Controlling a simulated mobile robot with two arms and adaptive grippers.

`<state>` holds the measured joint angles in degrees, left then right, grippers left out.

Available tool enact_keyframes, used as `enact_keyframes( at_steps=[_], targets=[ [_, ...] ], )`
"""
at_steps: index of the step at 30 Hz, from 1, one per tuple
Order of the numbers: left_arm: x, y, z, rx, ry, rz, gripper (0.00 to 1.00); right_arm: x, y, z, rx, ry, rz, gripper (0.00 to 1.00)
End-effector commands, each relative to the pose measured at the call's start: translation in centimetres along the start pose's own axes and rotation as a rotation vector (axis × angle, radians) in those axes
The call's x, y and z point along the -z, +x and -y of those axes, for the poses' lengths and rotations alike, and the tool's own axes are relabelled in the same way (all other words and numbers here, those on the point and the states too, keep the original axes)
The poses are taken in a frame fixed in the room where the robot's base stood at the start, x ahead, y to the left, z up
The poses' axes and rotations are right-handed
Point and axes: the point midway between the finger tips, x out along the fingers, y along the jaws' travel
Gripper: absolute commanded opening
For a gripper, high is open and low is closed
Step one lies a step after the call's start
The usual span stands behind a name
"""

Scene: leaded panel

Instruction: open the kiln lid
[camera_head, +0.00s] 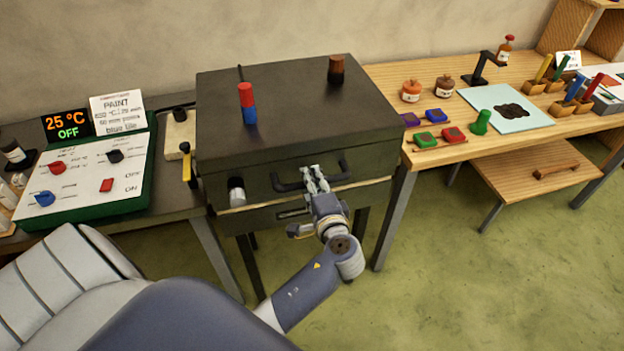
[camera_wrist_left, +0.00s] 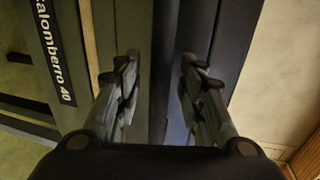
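The kiln is a dark grey box whose lid (camera_head: 300,95) lies shut, with a pale seam (camera_head: 265,200) under its front edge. A black bar handle (camera_head: 287,187) sticks out from the lid's front. My left gripper (camera_head: 314,178) is at the middle of this handle, its arm coming from below. In the left wrist view the two fingers (camera_wrist_left: 163,95) stand apart, with dark bar-like surfaces running between them. I cannot tell whether they touch the handle. My right gripper is not in view.
A red-and-blue cylinder (camera_head: 247,103) and a brown one (camera_head: 336,69) stand on the lid. A control panel (camera_head: 90,180) is at left, its display (camera_head: 68,125) reading 25 °C OFF. A wooden table (camera_head: 440,90) with bottles and coloured pieces adjoins at right.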

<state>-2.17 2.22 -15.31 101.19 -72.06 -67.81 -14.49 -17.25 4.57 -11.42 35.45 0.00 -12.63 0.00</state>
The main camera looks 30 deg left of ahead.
Motion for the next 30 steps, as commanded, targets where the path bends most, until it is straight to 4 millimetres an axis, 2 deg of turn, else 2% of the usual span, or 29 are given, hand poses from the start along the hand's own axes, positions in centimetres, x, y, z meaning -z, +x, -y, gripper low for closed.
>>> enact_keyframes(
  at_steps=[9, 10, 14, 15, 23, 30],
  targets=[
    [0.0, 0.4, 0.0, 0.0, -0.002, 0.0, 0.36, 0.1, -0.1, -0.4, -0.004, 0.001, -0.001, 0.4],
    [0.0, 0.4, 0.0, 0.0, -0.002, 0.0, 0.34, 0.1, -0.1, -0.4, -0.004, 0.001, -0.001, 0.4],
    [0.0, 0.4, 0.0, -0.001, -0.002, 0.0, 0.04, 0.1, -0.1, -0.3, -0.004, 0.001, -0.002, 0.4],
    [0.0, 0.4, 0.0, -0.001, -0.001, 0.0, 0.0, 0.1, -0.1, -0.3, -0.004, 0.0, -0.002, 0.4],
    [0.1, 0.4, 0.2, -0.001, -0.002, 0.0, 0.0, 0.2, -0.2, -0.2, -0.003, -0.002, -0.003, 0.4],
    [1.4, 0.9, 2.6, 0.003, -0.005, 0.0, 0.0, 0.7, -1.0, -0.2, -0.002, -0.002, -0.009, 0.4]
  ],
)
